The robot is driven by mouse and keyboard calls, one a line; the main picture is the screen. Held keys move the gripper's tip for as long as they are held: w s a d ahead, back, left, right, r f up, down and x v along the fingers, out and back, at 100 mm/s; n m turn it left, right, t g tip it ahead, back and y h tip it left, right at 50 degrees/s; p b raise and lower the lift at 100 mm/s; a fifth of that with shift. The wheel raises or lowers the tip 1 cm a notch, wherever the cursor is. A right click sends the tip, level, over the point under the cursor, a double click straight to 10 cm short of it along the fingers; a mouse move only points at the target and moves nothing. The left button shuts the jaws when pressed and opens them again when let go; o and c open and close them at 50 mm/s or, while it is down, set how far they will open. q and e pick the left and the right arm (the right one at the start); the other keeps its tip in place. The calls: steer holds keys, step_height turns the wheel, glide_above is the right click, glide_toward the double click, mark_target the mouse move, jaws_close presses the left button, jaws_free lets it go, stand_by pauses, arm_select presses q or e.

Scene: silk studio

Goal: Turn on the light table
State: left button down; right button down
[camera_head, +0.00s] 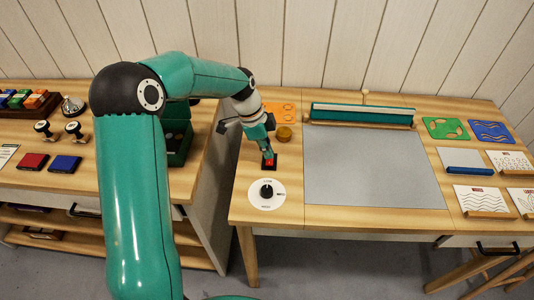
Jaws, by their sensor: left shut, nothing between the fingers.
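The light table's panel (372,178) is a flat grey sheet set in the wooden table, and it looks dull grey. A small black switch with a red top (270,161) sits on the wood left of the panel. My left gripper (267,152) is shut and empty, with its tips pointing down right at the red switch. They seem to touch it, but I cannot tell for sure, and they partly hide it. A white round dial with a black knob (267,194) lies just in front of the switch. My right gripper is not in view.
A teal-and-white squeegee-like bar (362,115) lies along the panel's back edge. A small round amber jar (284,133) and an orange stencil stand behind the switch. Green and blue stencils and pattern cards lie at the right. A second wooden bench with stamps and ink pads (65,163) stands left.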

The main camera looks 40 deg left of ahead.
mark_target(269, 160)
arm_select(q)
steer(key=shift+s+f, duration=0.15)
steer(key=shift+f, duration=0.95)
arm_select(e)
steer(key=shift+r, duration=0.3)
arm_select(q)
steer(key=shift+d, duration=0.15)
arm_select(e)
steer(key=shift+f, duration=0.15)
